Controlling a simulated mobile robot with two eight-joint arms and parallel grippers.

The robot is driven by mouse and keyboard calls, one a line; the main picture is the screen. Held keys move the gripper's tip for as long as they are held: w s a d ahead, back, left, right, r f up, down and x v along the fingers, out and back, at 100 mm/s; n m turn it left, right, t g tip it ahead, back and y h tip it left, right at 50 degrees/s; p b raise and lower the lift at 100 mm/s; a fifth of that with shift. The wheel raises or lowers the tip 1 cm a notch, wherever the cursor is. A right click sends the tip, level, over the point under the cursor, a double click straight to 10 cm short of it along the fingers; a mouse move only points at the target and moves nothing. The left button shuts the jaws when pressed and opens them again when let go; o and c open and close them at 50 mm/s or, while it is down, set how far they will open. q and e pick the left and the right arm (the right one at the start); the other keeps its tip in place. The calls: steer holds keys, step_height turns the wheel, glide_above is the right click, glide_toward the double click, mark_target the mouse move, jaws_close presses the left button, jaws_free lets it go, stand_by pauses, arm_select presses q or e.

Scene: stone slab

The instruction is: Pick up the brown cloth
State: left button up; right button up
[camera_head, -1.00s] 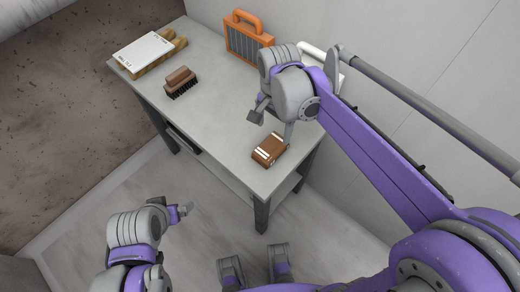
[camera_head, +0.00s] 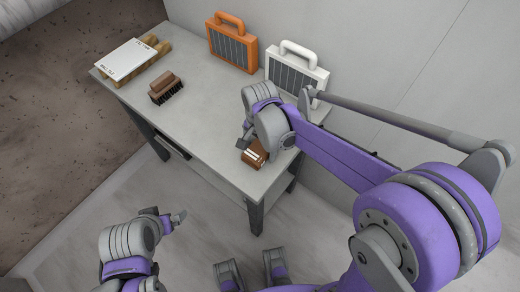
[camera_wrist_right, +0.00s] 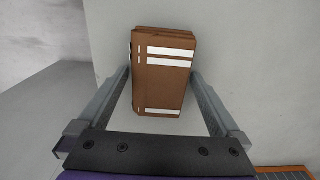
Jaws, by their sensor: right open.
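The brown cloth (camera_head: 254,153) is a folded block with white stripes, lying on the grey table near its front right corner. In the head view my right gripper (camera_head: 250,142) is over it and hides part of it. In the right wrist view the cloth (camera_wrist_right: 160,85) sits between the two spread fingers of my right gripper (camera_wrist_right: 160,92), with small gaps visible beside it. The right gripper is open. My left gripper (camera_head: 176,217) is off the table at the lower left; its jaw state is unclear.
The grey table (camera_head: 200,130) also holds a brown brush (camera_head: 166,88), a white board on a wooden pallet (camera_head: 133,58), an orange case (camera_head: 232,42) and a white case (camera_head: 295,73) along the back wall. The table's middle is clear.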

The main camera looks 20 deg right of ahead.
steer(key=shift+c, duration=0.3)
steer(key=c, duration=1.1)
